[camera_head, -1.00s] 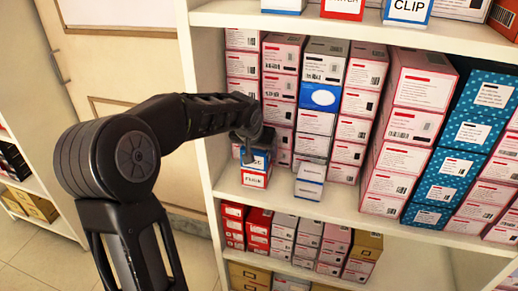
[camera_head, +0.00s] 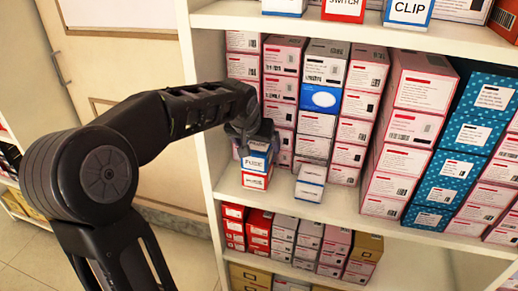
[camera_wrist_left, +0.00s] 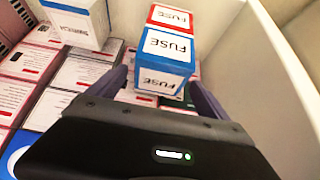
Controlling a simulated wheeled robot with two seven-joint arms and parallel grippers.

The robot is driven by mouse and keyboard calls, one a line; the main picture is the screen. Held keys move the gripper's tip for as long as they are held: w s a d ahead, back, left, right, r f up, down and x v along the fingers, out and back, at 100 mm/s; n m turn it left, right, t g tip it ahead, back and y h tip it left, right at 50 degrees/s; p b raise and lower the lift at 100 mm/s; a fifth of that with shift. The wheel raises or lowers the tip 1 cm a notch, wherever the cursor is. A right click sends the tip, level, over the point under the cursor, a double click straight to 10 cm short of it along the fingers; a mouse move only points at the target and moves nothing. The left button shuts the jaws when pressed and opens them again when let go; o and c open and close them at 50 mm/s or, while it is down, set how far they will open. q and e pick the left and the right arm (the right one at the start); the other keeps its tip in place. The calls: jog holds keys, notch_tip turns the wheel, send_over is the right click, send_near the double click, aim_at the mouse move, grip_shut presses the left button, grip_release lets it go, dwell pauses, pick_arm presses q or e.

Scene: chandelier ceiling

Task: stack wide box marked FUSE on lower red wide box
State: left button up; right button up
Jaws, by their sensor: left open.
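The blue-edged wide box marked FUSE (camera_head: 257,163) sits on the red wide box (camera_head: 256,182) near the left end of the middle shelf. In the left wrist view the blue FUSE box (camera_wrist_left: 165,52) shows close in front of me, and the red FUSE box (camera_wrist_left: 170,17) shows just beyond it. My left gripper (camera_head: 250,142) is at the top of the blue box. In the wrist view its open fingers (camera_wrist_left: 160,74) stand on either side of the blue box's near end. Whether they touch it I cannot tell. My right gripper is out of view.
Tall stacks of pink boxes (camera_head: 281,85) stand behind. The shelf's left side wall (camera_wrist_left: 262,75) is close to the gripper. The shelf front is bare to the right.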

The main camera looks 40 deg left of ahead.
pick_arm(q)
jog(key=v, duration=0.7)
